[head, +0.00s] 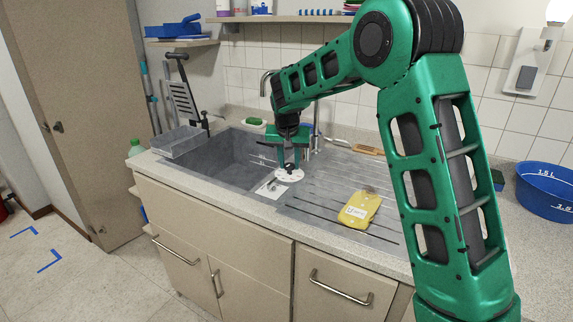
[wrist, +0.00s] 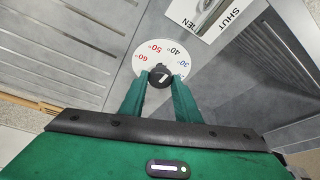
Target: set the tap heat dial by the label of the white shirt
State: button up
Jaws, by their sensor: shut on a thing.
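The tap heat dial is a white disc (head: 289,175) at the sink's front right edge. My gripper (wrist: 161,84) is shut on the knob, a finger on each side; in the head view my gripper (head: 289,164) reaches down onto the dial. I see no white shirt. A yellow folded item with a white label (head: 358,210) lies on the drainboard; its print is too small to read.
A plate reading SHUT and OPEN (wrist: 222,20) sits beside the dial. The grey sink (head: 222,160) is left of my gripper. A blue basin (head: 546,190) stands far right, a wooden-handled brush (head: 368,150) behind the drainboard, a grey tray (head: 180,142) left.

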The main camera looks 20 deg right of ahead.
jog(key=o, duration=1)
jog(key=shift+r, duration=0.1)
jog(key=v, duration=1)
jog(key=shift+s+a+r, duration=0.1)
jog(key=shift+s+r, duration=0.05)
jog(key=shift+r, duration=0.1)
jog(key=s+d+m+g, duration=0.1)
jog(key=s+d, duration=0.8)
jog(key=s, duration=0.2)
jog(key=s+d+g, duration=0.1)
jog(key=s+d, duration=0.7)
jog(key=s, duration=0.3)
jog(key=s+f, duration=0.2)
jog(key=s, duration=0.6)
jog(key=s+d+f+g+y, duration=0.1)
jog(key=s+f, duration=0.2)
jog(key=s, duration=0.6)
jog(key=s+f+g+y, duration=0.1)
jog(key=s+f, duration=0.2)
jog(key=s, duration=0.6)
jog(key=shift+s+d+f+m, duration=0.1)
jog(key=shift+s+d+m, duration=0.05)
jog(key=shift+d+m, duration=0.25)
